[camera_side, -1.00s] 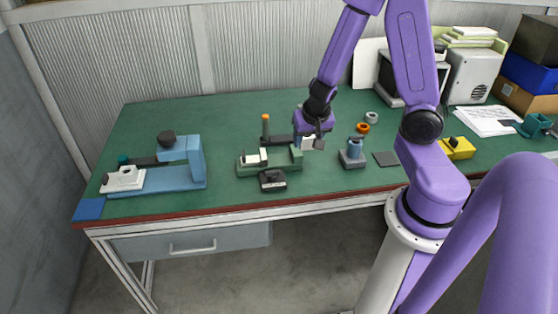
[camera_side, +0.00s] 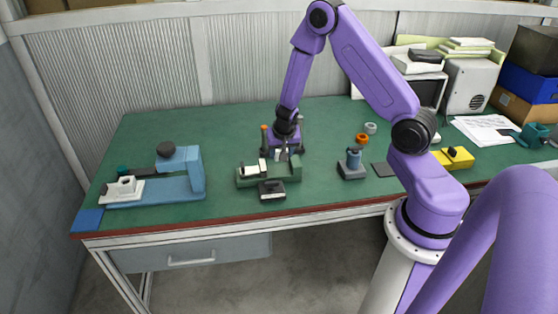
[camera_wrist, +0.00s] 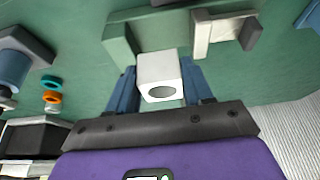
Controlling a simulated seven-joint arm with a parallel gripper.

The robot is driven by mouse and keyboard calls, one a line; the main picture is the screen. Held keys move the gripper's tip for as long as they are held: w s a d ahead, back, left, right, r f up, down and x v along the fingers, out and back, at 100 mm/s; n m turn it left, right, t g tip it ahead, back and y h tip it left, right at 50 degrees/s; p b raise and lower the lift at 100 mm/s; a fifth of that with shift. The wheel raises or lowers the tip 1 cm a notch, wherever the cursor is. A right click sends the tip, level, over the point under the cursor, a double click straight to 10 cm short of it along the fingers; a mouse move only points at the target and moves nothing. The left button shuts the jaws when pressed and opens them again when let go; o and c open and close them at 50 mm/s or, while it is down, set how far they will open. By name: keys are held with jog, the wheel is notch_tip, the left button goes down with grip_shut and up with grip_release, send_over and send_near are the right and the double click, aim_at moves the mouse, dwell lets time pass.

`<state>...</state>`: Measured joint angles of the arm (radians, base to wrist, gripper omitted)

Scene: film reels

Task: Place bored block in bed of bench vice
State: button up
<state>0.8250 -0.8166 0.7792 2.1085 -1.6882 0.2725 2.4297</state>
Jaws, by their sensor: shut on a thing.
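The bored block (camera_wrist: 157,70) is white with a dark round hole in the face toward the wrist camera. My gripper (camera_wrist: 160,86) is shut on it, with a blue finger on each side. In the side view my gripper (camera_side: 283,154) is over the far side of the green bench vice (camera_side: 287,173). In the wrist view the block appears between the vice's green end jaw (camera_wrist: 118,44) and its pale sliding jaw (camera_wrist: 216,34), set toward my gripper's side. The block hides part of the bed, and I cannot tell whether it touches it.
A black-topped block (camera_side: 271,189) lies in front of the vice. An orange-topped post (camera_side: 264,135) stands behind it. A blue machine (camera_side: 180,172) is at the left. A blue cylinder on a grey base (camera_side: 353,164) stands to the right, near an orange ring (camera_side: 362,139). Green tabletop between is clear.

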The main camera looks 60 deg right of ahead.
jog(key=shift+w+d+f, duration=0.2)
jog(key=shift+w+f, duration=0.4)
jog(key=shift+f, duration=1.6)
jog(key=shift+f, duration=0.1)
jog(key=shift+f, duration=0.35)
jog(key=shift+f, duration=0.2)
jog(key=o, duration=0.8)
jog(key=shift+r, duration=0.15)
